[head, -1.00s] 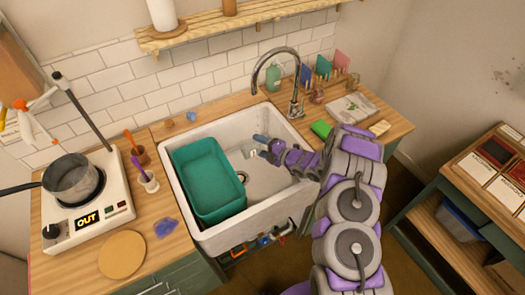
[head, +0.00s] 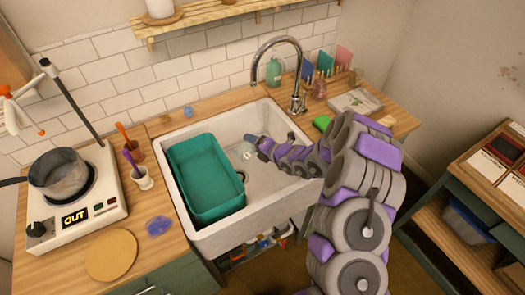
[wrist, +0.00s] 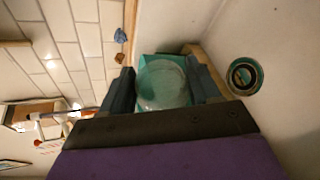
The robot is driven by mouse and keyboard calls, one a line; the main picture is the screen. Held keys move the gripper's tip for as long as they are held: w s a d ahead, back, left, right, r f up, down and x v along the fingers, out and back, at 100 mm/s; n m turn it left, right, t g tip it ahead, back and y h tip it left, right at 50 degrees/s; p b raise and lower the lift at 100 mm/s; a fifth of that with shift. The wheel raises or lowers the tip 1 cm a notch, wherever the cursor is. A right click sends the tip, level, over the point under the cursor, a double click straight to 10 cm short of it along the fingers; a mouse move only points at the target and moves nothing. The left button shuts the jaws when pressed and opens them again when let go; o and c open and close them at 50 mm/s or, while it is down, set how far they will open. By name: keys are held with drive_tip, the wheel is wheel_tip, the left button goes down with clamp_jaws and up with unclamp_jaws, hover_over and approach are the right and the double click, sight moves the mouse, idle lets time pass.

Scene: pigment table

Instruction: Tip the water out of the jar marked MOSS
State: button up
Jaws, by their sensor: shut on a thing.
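My gripper (head: 256,142) is inside the white sink (head: 284,205), over its right half, to the right of the teal tub (head: 178,156). In the wrist view my gripper (wrist: 163,88) is shut on a clear glass jar (wrist: 160,84), with one dark finger on each side. The jar is small and faint in the head view. I cannot read a name on it, nor tell its tilt or how much water is in it. The sink drain (wrist: 243,77) shows to the right of the jar in the wrist view.
The chrome tap (head: 298,90) stands behind the sink, close to my arm.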

drive_tip(key=shift+s+a+f+n+h+b, duration=0.15)
drive_tip(key=shift+n+h+b, duration=0.15)
drive_tip(key=shift+b, duration=0.5)
drive_tip(key=shift+w+f+n+h+b, duration=0.1)
drive_tip(key=shift+n+h+b, duration=0.2)
drive_tip(key=shift+b, duration=0.5)
drive_tip(key=shift+s+a+f+n+h+b, duration=0.15)
drive_tip(key=shift+n+b, duration=0.25)
drive_tip(key=shift+b, duration=0.4)
drive_tip(key=shift+w+r+t, duration=0.1)
drive_tip(key=shift+t, duration=0.2)
drive_tip(key=shift+r+n+h+p, duration=0.1)
drive_tip(key=shift+n+h+p, duration=0.25)
drive_tip(key=shift+p, duration=0.15)
drive_tip(key=p, duration=0.2)
drive_tip(key=shift+s+a+n+p, duration=0.2)
drive_tip(key=shift+n+p, duration=0.05)
drive_tip(key=shift+p, duration=0.1)
drive_tip(key=shift+t+p, duration=0.3)
drive_tip(key=shift+p, duration=0.15)
drive_tip(key=shift+h+p, duration=0.3)
drive_tip(key=shift+p, duration=0.1)
